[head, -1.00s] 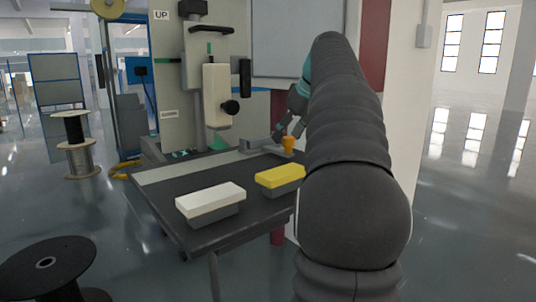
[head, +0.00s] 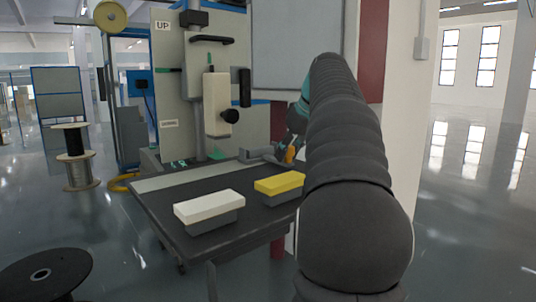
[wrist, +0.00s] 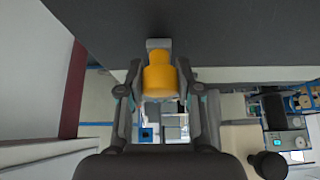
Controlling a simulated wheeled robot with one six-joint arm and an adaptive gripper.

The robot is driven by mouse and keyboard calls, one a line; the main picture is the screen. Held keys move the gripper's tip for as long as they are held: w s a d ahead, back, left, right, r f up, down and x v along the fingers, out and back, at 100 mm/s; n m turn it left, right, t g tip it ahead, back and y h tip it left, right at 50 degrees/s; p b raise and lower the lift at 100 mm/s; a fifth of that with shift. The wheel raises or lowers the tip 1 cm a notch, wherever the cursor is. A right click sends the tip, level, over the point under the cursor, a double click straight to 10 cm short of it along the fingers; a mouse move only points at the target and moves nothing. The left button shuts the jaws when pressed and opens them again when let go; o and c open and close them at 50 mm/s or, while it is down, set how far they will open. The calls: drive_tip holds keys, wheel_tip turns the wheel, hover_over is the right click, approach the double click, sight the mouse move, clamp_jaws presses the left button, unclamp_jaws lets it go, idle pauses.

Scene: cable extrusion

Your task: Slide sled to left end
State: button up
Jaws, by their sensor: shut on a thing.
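The sled appears as a low grey piece (head: 256,154) at the right end of a pale rail strip (head: 195,176) along the back of the dark table. An orange knob (head: 289,156) stands at its right side, partly covered by my gripper (head: 293,150). In the wrist view, the orange knob (wrist: 160,76) sits between the two fingers of my gripper (wrist: 158,92), with a small grey block (wrist: 158,43) beyond it. The fingers are shut on the knob. My arm hides the right part of the table and rail.
A white-topped box (head: 209,208) and a yellow-topped box (head: 279,185) stand on the table in front of the rail. A machine with a cream head and black knob (head: 229,116) rises behind the rail. The strip left of the sled looks clear.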

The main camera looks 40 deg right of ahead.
drive_tip(key=shift+a, duration=0.1)
drive_tip(key=shift+s+a+b, duration=0.15)
drive_tip(key=shift+a+b, duration=0.3)
drive_tip(key=shift+a, duration=1.25)
drive_tip(key=shift+s+a+b, duration=0.1)
drive_tip(key=shift+a+b, duration=0.35)
drive_tip(key=shift+a, duration=1.25)
drive_tip(key=shift+s+a+f+b, duration=0.15)
drive_tip(key=shift+a+b, duration=0.3)
drive_tip(key=shift+a, duration=1.8)
drive_tip(key=shift+s+a, duration=0.1)
drive_tip(key=shift+a, duration=1.1)
drive_tip(key=shift+s+a+b, duration=0.15)
drive_tip(key=shift+a+b, duration=0.05)
drive_tip(key=shift+a, duration=1.55)
drive_tip(key=shift+s+a+b, duration=0.15)
drive_tip(key=shift+a, duration=1.6)
